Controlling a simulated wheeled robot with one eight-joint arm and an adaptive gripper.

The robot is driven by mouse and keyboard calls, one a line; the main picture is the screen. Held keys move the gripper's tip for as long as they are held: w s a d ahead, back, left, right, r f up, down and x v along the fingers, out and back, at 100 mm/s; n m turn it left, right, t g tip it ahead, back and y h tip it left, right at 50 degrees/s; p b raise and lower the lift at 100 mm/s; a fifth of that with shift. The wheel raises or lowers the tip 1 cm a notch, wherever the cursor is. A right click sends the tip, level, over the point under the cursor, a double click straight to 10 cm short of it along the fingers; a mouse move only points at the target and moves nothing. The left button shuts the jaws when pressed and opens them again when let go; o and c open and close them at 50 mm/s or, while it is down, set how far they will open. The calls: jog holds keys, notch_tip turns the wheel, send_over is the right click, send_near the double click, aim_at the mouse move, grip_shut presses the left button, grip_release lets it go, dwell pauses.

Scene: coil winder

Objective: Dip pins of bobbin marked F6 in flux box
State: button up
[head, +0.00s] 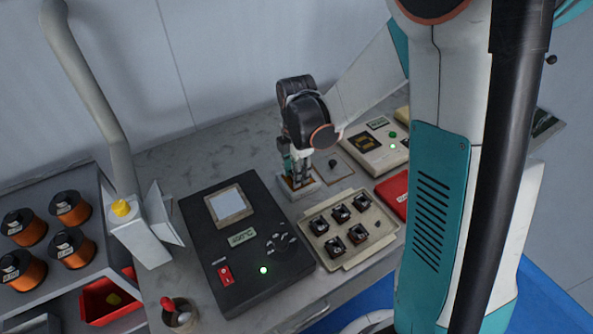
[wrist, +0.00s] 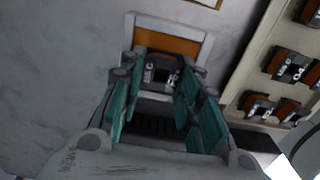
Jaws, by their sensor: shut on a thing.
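My gripper (head: 297,163) points down at the middle of the bench; in the wrist view its teal fingers (wrist: 163,84) are shut on a dark bobbin (wrist: 159,69). The bobbin has white marking on it that I cannot read for certain. The flux box (head: 310,192) is a small white-rimmed box with orange-brown inside, directly under my gripper; it also shows in the wrist view (wrist: 206,47). The bobbin overlaps the near part of the box opening. I cannot tell whether its pins touch the flux.
A beige tray (head: 338,257) with several bobbins stands just right of the flux box. A black station (head: 232,281) with a screen and red switch is to the left. A beige device (head: 366,157) and a red object (head: 393,193) lie behind right. Copper spools (head: 70,208) are far left.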

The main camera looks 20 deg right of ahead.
dwell(0.3)
jog(key=shift+r+p, duration=2)
jog(key=shift+r, duration=0.8)
